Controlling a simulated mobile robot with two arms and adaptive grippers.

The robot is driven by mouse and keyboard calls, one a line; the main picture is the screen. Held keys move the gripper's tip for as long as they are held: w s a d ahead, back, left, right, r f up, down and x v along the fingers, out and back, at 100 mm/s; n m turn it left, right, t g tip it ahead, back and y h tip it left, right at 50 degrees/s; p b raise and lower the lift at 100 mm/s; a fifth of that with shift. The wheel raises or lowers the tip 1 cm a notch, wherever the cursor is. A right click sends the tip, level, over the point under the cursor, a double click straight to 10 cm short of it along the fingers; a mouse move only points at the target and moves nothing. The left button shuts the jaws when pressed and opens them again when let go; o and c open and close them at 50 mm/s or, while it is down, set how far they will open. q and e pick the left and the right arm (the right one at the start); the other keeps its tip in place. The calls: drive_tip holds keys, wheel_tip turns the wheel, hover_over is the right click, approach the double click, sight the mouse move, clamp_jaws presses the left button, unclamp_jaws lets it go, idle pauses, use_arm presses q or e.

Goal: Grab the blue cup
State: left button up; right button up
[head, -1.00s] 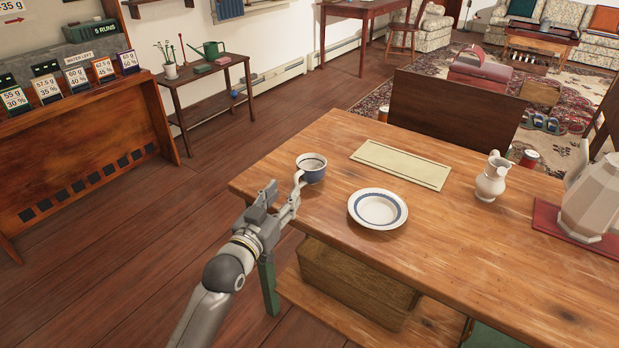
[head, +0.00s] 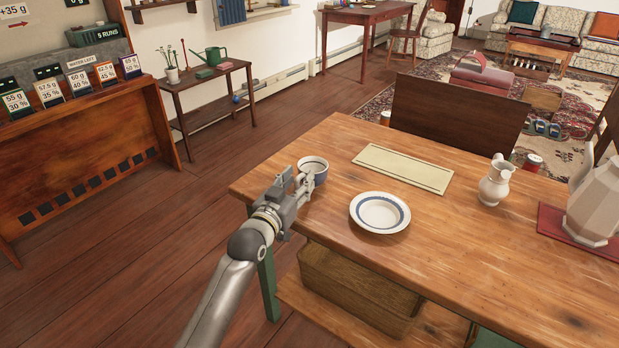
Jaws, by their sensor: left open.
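The blue cup (head: 316,166), white inside with a blue-grey outside, stands upright near the left corner of the wooden table (head: 470,240). My left gripper (head: 301,180) is open at the cup's near left side, over the table edge. Its fingers overlap the cup in the picture and hide part of its lower left side. I cannot tell whether they touch it. My right gripper is not in view.
A white plate (head: 380,212) with a blue ring lies right of the cup. A cream mat (head: 403,168) lies behind it. A white pitcher (head: 496,181) and a large pale pot (head: 594,205) stand farther right. A wicker basket (head: 355,290) sits below the tabletop.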

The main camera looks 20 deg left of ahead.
use_arm(q)
clamp_jaws()
drive_tip(key=shift+r, duration=0.15)
